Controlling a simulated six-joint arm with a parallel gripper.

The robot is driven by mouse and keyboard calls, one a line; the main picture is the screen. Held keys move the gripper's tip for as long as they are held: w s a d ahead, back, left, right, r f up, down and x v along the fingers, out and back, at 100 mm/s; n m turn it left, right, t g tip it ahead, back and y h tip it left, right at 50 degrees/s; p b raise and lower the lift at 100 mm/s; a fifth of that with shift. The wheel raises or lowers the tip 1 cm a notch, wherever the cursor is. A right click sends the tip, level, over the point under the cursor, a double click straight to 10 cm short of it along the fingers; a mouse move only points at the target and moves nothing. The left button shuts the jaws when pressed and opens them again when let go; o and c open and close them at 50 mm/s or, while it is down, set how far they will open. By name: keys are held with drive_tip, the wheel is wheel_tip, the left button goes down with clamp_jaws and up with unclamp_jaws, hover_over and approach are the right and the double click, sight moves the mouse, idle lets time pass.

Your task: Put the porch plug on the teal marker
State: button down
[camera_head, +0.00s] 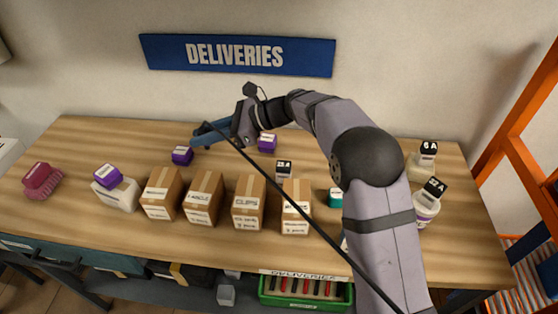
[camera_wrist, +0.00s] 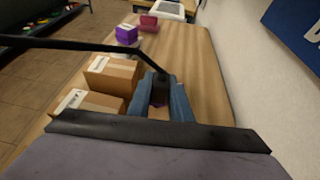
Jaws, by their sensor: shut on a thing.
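My gripper (camera_head: 198,138) has blue fingers and reaches left over the back of the table. It is shut on a small purple block (camera_head: 182,156) with a white label at its fingertips; the fingers mostly hide it in the wrist view, where the gripper (camera_wrist: 160,85) points away over the table. I cannot read the label, nor tell whether the block touches the table. A teal thing (camera_head: 335,198) with a pale label stands right of the boxes, partly behind my arm; I cannot tell whether it is the marker. Another purple block (camera_head: 267,143) stands right of my gripper.
Several cardboard boxes (camera_head: 203,198) stand in a row along the front. Left are a purple block (camera_head: 108,175) on a white thing and a pink item (camera_head: 41,180). Black-topped white items (camera_head: 427,205) stand right. A dark cable crosses the view. Back-left tabletop (camera_head: 110,140) is clear.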

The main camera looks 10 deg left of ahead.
drive_tip(key=w+d+r+m+t+p, duration=0.2)
drive_tip(key=w+d+r, duration=0.25)
drive_tip(key=d, duration=0.35)
drive_tip(key=w+d+r+m+t+p, duration=0.1)
drive_tip(key=w+d+r+t+p, duration=0.1)
drive_tip(key=w+d+r, duration=0.45)
drive_tip(key=d+m+t+h+p, duration=0.2)
drive_tip(key=d+m+t+p, duration=0.15)
drive_tip(key=d, duration=1.35)
drive_tip(key=s+d+f+m+t+p, duration=0.1)
drive_tip(key=s+d+m+t+p, duration=0.1)
drive_tip(key=s+d, duration=0.5)
drive_tip(key=s+a+f+n+g+y, duration=0.1)
drive_tip(key=s+a+f+n+g, duration=0.15)
drive_tip(key=s, duration=0.25)
drive_tip(key=s+a+f+n+g, duration=0.1)
drive_tip(key=s+a+f, duration=0.15)
drive_tip(key=s, duration=0.25)
drive_tip(key=shift+d+f+p, duration=0.2)
drive_tip(key=shift+f+p, duration=0.4)
drive_tip(key=shift+f, duration=4.8)
drive_tip(key=shift+f, duration=0.15)
